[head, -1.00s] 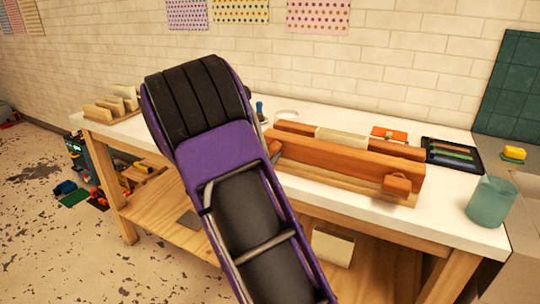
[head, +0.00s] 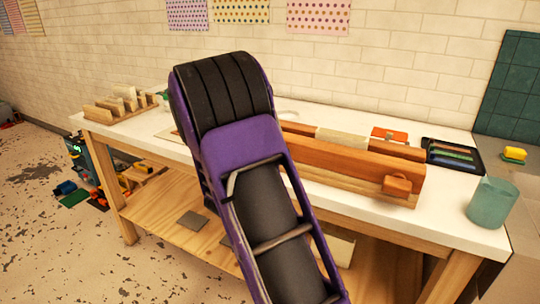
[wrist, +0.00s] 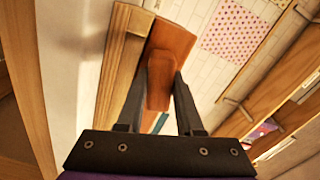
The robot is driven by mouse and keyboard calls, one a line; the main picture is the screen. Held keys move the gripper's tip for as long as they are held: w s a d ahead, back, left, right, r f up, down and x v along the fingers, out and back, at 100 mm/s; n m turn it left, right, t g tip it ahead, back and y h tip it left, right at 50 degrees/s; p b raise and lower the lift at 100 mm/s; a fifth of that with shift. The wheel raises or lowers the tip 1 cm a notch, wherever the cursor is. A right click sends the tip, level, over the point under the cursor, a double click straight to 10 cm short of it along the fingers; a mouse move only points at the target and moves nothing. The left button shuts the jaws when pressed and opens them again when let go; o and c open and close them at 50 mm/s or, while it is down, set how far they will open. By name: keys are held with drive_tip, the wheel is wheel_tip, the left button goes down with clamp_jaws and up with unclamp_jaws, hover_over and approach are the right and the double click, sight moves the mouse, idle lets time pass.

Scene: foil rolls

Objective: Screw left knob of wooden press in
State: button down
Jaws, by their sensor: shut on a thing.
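The wooden press (head: 350,165) lies on the white-topped workbench, with a long reddish-brown front beam. Its right knob (head: 397,184) sticks out at the front right of that beam. The left knob is hidden behind my arm in the head view. In the wrist view, the left knob (wrist: 160,80) is a reddish-brown block standing out from the press beam (wrist: 172,38). My gripper (wrist: 156,88) is shut on this knob, with one finger on each side. My gripper itself is hidden behind my arm in the head view.
The white benchtop (head: 455,222) is clear in front of the press. A teal cup (head: 492,203) stands at the right end. A dark tray (head: 455,155) lies behind it. A wooden rack (head: 120,104) stands at the far left. The bench has a lower shelf (head: 165,215).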

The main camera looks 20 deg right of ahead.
drive_tip(key=shift+s+f+m, duration=0.2)
drive_tip(key=shift+f+m, duration=0.05)
drive_tip(key=shift+m, duration=0.25)
drive_tip(key=c, duration=1)
unclamp_jaws()
drive_tip(key=o, duration=0.4)
drive_tip(key=shift+r, duration=0.1)
drive_tip(key=shift+o, duration=0.2)
drive_tip(key=shift+r, duration=0.1)
drive_tip(key=v, duration=1.7)
drive_tip(key=shift+a, duration=0.2)
drive_tip(key=shift+s, duration=0.1)
